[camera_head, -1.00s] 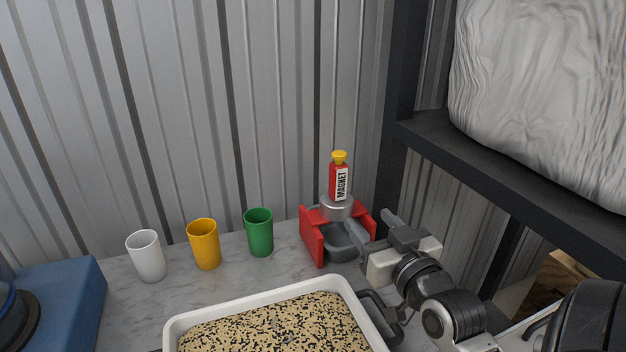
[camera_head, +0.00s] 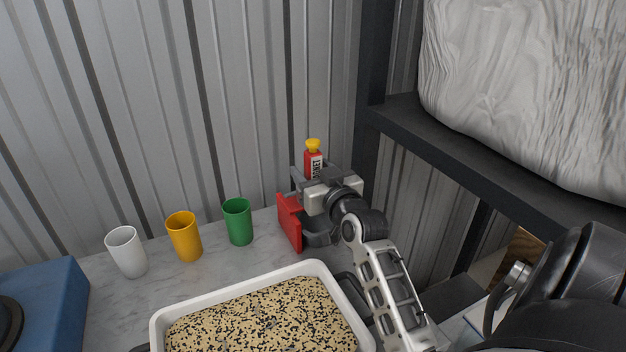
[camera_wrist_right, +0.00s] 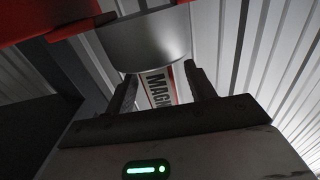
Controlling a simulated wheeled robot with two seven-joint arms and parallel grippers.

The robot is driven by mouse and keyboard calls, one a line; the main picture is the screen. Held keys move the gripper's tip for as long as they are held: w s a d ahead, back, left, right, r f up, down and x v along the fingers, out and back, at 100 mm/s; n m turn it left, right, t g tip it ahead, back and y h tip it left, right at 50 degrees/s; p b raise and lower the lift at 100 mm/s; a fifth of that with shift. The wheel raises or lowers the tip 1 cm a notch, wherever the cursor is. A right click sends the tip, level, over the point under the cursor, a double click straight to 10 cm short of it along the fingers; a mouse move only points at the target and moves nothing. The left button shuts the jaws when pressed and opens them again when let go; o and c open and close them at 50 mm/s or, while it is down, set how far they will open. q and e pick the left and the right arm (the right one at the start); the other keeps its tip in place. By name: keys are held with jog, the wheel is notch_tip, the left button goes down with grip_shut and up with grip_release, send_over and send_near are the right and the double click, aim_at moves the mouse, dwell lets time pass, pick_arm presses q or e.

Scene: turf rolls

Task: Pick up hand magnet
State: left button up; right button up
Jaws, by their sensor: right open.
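The hand magnet (camera_head: 313,160) stands upright in its red holder (camera_head: 289,222). It has a red body with a white label and a yellow cap. In the right wrist view the magnet's label (camera_wrist_right: 160,87) shows between the two fingers, with its grey metal base (camera_wrist_right: 146,40) near them. My right gripper (camera_head: 309,176) is open, its fingers on either side of the magnet's body. It also shows in the right wrist view (camera_wrist_right: 164,88). The gripper hides the magnet's lower part and much of the holder in the head view. My left gripper is not in view.
White (camera_head: 126,252), yellow (camera_head: 184,237) and green (camera_head: 238,222) cups stand in a row left of the holder. A white tray (camera_head: 157,327) of speckled grains lies in front. A dark shelf (camera_head: 450,140) is at the right, and a corrugated wall stands behind.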

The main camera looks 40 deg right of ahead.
jog(key=shift+x, duration=1)
jog(key=shift+c, duration=0.3)
jog(key=c, duration=1.1)
grip_shut()
jog(key=shift+r, duration=0.15)
